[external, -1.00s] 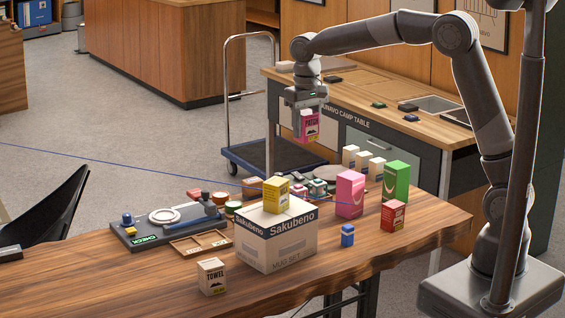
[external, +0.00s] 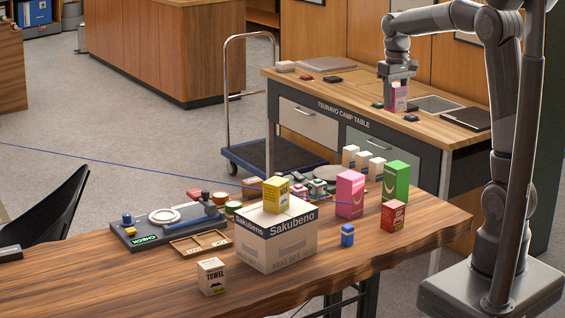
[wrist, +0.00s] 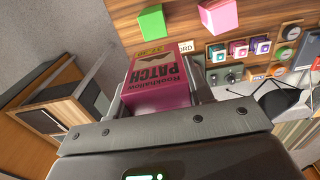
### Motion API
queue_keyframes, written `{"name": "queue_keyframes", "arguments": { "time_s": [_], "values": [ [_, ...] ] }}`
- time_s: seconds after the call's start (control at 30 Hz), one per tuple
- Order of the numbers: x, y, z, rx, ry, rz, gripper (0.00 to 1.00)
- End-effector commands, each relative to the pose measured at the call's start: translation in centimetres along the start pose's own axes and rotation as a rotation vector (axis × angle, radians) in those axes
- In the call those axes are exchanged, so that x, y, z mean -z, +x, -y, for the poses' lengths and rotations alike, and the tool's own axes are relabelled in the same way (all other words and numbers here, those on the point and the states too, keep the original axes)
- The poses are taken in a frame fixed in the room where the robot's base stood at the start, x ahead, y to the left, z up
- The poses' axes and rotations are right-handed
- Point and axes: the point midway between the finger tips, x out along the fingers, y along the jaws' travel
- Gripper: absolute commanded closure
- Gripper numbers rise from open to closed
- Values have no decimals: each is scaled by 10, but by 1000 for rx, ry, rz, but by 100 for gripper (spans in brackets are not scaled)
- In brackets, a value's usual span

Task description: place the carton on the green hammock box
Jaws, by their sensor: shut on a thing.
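My gripper (external: 397,82) is shut on a pink carton (external: 398,98) and holds it in the air. In the wrist view the carton (wrist: 158,82) shows a "PATCH" label between the fingers, with its lettering upside down. The green hammock box (external: 396,181) stands upright at the right part of the wooden table. In the external view the held carton is well above it in the picture, in front of the camp table; the exact depth is hard to tell. The green box also shows at the top of the wrist view (wrist: 151,22). Its top looks bare.
A tall pink box (external: 349,194) stands just left of the green box, and a red box (external: 393,216) in front of it. Several white cartons (external: 362,161) stand behind. A large Sakubeno box (external: 275,245) bears a yellow box (external: 276,194). The camp table (external: 320,85) is behind.

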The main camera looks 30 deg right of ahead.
Motion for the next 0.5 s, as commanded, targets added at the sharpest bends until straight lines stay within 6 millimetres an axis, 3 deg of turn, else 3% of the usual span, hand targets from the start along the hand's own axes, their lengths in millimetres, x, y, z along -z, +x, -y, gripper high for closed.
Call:
{"name": "queue_keyframes", "arguments": {
  "time_s": [0.03,0.2,0.43,0.5],
  "values": [
    [-12,0,-24,1,12,-1,79],
    [-46,2,-75,6,17,-1,79],
    [-76,6,-110,10,19,-2,79],
    [-77,19,-110,13,16,3,79]
  ]
}}
